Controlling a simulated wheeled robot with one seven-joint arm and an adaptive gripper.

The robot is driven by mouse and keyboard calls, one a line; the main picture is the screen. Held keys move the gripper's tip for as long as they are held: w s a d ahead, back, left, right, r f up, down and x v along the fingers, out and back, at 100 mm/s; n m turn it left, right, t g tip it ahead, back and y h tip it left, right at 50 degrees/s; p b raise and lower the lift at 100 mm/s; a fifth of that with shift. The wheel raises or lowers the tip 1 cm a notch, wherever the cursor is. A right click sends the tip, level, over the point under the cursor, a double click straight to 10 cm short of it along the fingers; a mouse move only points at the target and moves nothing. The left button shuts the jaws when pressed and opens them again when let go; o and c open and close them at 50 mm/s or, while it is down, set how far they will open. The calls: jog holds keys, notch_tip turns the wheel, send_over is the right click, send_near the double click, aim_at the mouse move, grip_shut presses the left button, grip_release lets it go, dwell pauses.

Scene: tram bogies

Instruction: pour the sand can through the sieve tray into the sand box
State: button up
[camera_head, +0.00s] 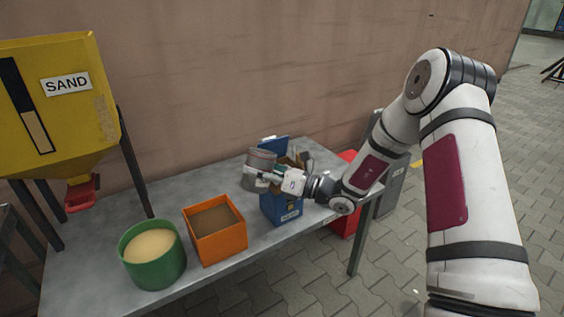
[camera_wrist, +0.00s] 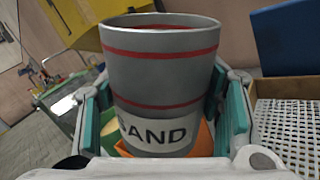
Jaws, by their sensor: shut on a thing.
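The sand can (camera_head: 259,167) is grey with red bands and a white label reading SAND, seen in the wrist view (camera_wrist: 160,75). My gripper (camera_head: 272,178) is shut around its sides and holds it above the table, beside the blue bin. I see no sand leaving the can; its contents are hidden. A white perforated grid with a brown edge, seemingly the sieve tray (camera_wrist: 290,125), lies right of the can in the wrist view. An orange box (camera_head: 221,258) with brown content stands on the table. I cannot tell whether it is the sand box.
A green tub (camera_head: 150,277) of pale sand stands left of the orange box. A blue bin (camera_head: 289,215) stands to the right, partly behind my gripper. A yellow SAND hopper (camera_head: 85,120) stands at left. The grey table (camera_head: 180,188) has free room at the back.

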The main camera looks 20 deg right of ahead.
jog(key=shift+w+d+r+m+t, duration=0.2)
jog(key=shift+w+d+m, duration=0.1)
jog(key=shift+m, duration=0.3)
jog(key=shift+w+d+r+m+t, duration=0.2)
jog(key=shift+d+m, duration=0.1)
jog(key=shift+m, duration=0.3)
dwell(2.0)
jog(key=shift+w+d+r+m+t, duration=0.1)
jog(key=shift+r+m+t, duration=0.35)
jog(key=shift+m, duration=0.55)
dwell(1.5)
jog(key=shift+f+m+b, duration=0.25)
jog(key=shift+m+b, duration=0.05)
jog(key=shift+m, duration=0.7)
dwell(1.3)
